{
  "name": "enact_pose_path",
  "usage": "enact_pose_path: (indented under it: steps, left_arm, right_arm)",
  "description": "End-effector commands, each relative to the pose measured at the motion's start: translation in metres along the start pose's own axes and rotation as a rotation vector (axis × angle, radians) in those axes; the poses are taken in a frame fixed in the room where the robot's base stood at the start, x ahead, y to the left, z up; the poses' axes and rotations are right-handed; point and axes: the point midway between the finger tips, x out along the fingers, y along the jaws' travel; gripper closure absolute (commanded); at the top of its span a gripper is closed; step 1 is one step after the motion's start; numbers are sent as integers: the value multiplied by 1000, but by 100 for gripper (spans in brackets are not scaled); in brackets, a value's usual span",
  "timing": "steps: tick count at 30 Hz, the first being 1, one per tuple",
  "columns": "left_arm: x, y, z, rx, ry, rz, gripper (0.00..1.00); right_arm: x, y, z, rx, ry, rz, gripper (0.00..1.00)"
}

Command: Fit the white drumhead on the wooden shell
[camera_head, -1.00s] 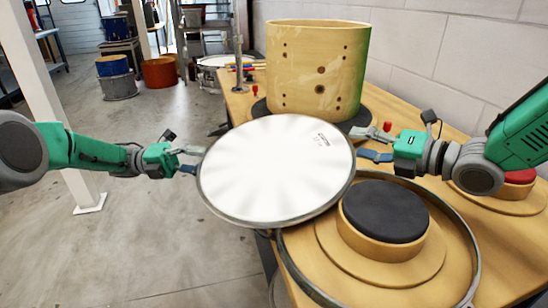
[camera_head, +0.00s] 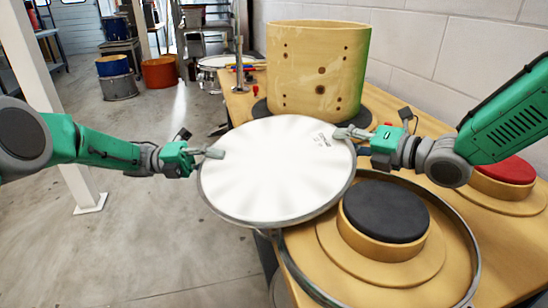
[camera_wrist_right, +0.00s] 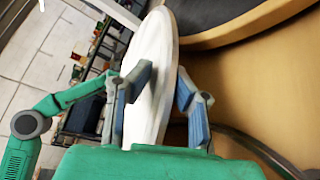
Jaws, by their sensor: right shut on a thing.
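The white drumhead (camera_head: 275,175), a flat disc with a thin metal rim, is held level in front of the table, its right part over the table edge. My right gripper (camera_head: 352,138) is shut on its right rim. In the right wrist view the drumhead (camera_wrist_right: 153,85) stands edge-on between the blue-grey fingers (camera_wrist_right: 163,92). My left gripper (camera_head: 212,155) is at the left rim, one finger over the top face; its other finger is hidden, so its grip is unclear. The wooden shell (camera_head: 315,70) stands upright on the table behind the drumhead, with small holes in its side.
A metal hoop (camera_head: 470,235) lies on the table (camera_head: 405,180) at front right, around a round stand with a black pad (camera_head: 385,212). A red-topped stand (camera_head: 503,172) is at the right. Open floor lies left; a white post (camera_head: 40,90) stands there.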

Motion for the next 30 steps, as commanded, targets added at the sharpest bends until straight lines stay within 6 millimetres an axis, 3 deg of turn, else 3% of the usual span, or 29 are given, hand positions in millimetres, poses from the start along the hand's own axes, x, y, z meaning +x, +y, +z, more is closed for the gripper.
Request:
enact_pose_path:
  steps: [8,22,30]
  left_arm:
    - [-1,0,0,-3,0,3,100]
    - [4,-43,7,-1,-1,1,100]
    - [4,-49,8,-1,-2,1,100]
  right_arm:
    - [-2,-3,0,0,1,-11,100]
    - [-10,34,20,-2,-2,-10,100]
    - [-11,40,24,-1,-4,-10,100]
